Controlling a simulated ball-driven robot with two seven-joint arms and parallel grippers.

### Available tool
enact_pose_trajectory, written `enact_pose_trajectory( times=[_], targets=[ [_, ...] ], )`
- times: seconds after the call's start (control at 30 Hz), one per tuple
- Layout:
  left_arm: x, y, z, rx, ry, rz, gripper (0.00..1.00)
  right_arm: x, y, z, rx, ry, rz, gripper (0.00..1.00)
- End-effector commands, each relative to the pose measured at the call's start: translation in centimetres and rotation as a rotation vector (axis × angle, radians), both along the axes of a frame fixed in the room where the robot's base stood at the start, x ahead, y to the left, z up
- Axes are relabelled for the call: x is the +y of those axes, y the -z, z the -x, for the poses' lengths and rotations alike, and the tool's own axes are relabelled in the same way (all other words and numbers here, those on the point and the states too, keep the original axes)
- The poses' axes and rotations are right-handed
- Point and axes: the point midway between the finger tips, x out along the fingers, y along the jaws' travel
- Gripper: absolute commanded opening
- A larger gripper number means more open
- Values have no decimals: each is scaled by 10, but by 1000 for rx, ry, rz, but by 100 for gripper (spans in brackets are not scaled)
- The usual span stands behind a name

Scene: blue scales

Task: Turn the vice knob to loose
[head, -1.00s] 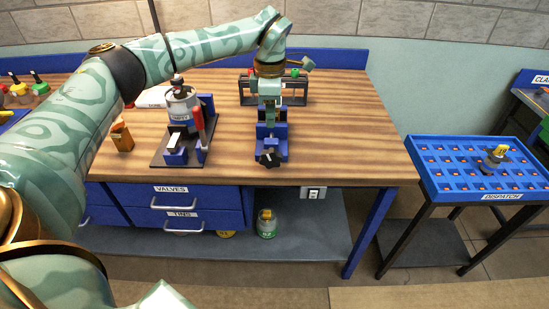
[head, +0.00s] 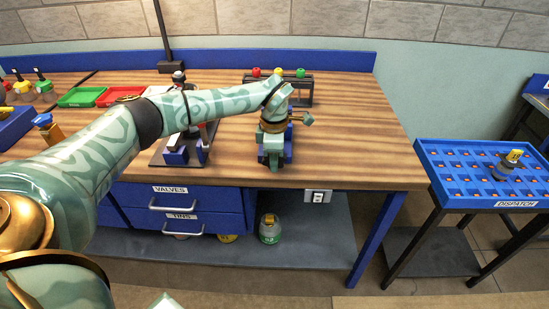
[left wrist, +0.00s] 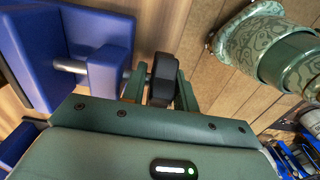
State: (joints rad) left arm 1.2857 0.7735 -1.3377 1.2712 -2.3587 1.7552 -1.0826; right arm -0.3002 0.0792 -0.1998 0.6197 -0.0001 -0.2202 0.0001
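The blue vice (head: 288,146) stands on the workbench near its front edge, mostly hidden behind my left gripper in the head view. My left gripper (head: 271,161) points down over the vice's front end. In the left wrist view the vice's blue jaws (left wrist: 110,68) are at the left, with a metal screw between them. The black vice knob (left wrist: 163,80) shows edge-on between the two green fingers of my left gripper (left wrist: 161,92), which look closed in on both its sides. The knob is hidden in the head view.
A second fixture with blue blocks (head: 176,156) stands left of the vice. A black rack with coloured knobs (head: 300,90) stands behind. The bench to the right is clear. A blue dispatch tray (head: 470,195) stands farther right.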

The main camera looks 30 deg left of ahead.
Motion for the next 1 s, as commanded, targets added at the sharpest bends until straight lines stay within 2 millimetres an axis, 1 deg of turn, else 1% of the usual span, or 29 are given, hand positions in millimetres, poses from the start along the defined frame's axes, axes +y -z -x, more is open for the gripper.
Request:
enact_pose_trajectory(
  times=[0.07, 0.1, 0.17, 0.2, 0.57, 0.83, 1.0],
  targets=[
    [0, 0, 0, 0, 0, 0, 29, -1, 0, 0, 1, 0, 1, 75],
    [0, 0, 0, 0, 0, 0, 18, -1, 0, 0, 1, -1, 1, 75],
    [0, 0, 0, 0, 0, 0, 1, -1, 0, 0, 1, -1, 1, 75],
    [0, 0, 0, 0, 0, 0, 0, -1, 0, 0, 1, -1, 1, 75],
    [1, -2, 0, -27, -1, 43, 0, -1, -3, -1, -2, -1, 2, 75],
    [2, -1, 1, -117, -4, 192, 0, -1, -7, -2, -5, -1, 2, 75],
    [3, 1, 1, -193, -5, 315, 0, -1, -4, -1, -3, -1, 1, 75]
  ],
)
